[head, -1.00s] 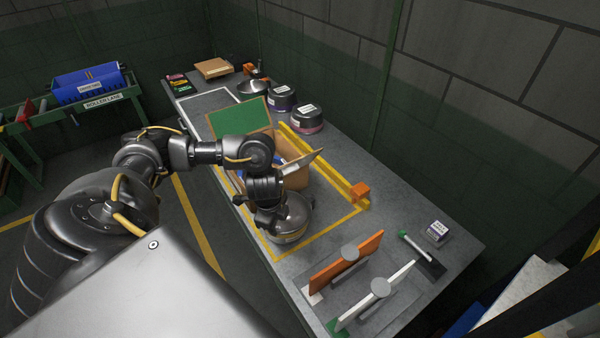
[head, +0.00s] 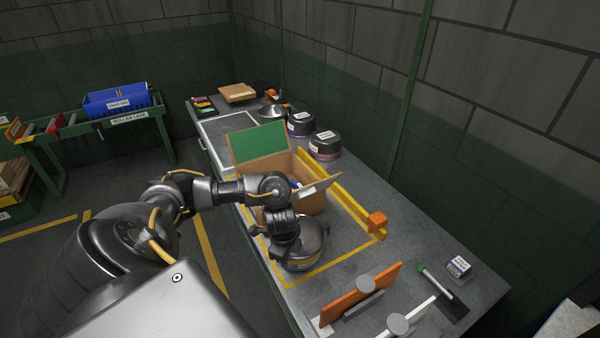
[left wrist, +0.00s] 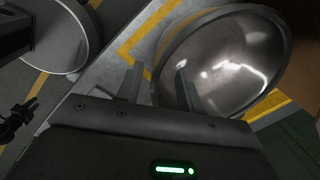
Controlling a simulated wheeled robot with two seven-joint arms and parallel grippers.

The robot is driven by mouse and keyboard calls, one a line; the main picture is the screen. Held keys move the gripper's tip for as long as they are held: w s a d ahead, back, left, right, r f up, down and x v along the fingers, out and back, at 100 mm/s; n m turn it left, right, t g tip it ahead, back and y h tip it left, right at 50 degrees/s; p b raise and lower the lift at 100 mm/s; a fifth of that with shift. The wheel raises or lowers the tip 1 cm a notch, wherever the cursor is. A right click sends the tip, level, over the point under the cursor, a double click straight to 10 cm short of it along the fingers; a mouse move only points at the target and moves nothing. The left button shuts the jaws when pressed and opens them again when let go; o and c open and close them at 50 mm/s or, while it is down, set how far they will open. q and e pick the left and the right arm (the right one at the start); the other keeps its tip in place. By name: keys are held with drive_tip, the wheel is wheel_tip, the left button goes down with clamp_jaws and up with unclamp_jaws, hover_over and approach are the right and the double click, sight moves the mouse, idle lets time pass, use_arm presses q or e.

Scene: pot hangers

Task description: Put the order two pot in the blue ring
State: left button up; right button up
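A shiny metal pot (head: 312,251) stands at the left edge of the bench, inside a yellow outline, below my left gripper (head: 283,237). In the left wrist view the pot (left wrist: 225,60) shows as a wide metal bowl. The left gripper's fingers (left wrist: 158,84) are spread, one outside the pot's rim and one in front of its inside. I cannot tell whether they touch it. Two dark pots with white labels (head: 300,123) (head: 325,145) stand by the wall; their writing is too small to read. No blue ring is recognisable. My right gripper is not in view.
An open cardboard box (head: 265,165) stands just behind the pot. A yellow rail (head: 345,200) with an orange block (head: 377,220) runs to its right. A small labelled box (head: 459,267) lies right.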

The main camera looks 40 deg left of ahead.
sight(289, 268)
use_arm(q)
drive_tip(key=f, duration=0.3)
drive_tip(key=shift+w+a+f, duration=0.1)
drive_tip(key=shift+w+f, duration=0.1)
drive_tip(key=shift+f, duration=0.2)
clamp_jaws()
drive_tip(key=shift+r, duration=0.1)
